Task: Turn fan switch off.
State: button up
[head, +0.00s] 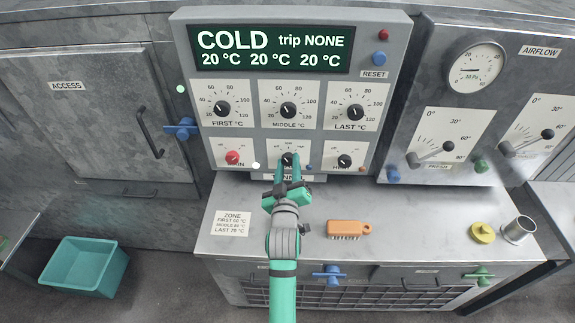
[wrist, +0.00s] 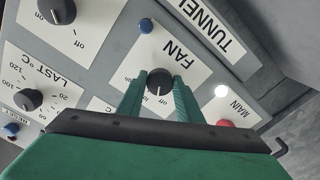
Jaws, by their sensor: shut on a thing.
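The fan switch is a round black knob (wrist: 160,82) on a white plate marked FAN, with a small white pointer line on its lower side in the wrist view. In the head view the fan knob (head: 288,159) is the middle one in the panel's bottom row, partly hidden by my gripper. My gripper (head: 288,172) reaches up to it from below. In the wrist view my gripper's green fingers (wrist: 160,92) stand on either side of the knob and are shut on it. The exact setting is too small to read with certainty.
The red MAIN knob (head: 232,157) is left of the fan knob and another black knob (head: 344,161) is right. Three temperature dials sit above. The display (head: 270,49) reads COLD, trip NONE. An orange brush (head: 345,229) lies on the bench below.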

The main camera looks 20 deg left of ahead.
jog(key=shift+n, duration=1.5)
jog(key=o, duration=1)
jog(key=v, duration=1.1)
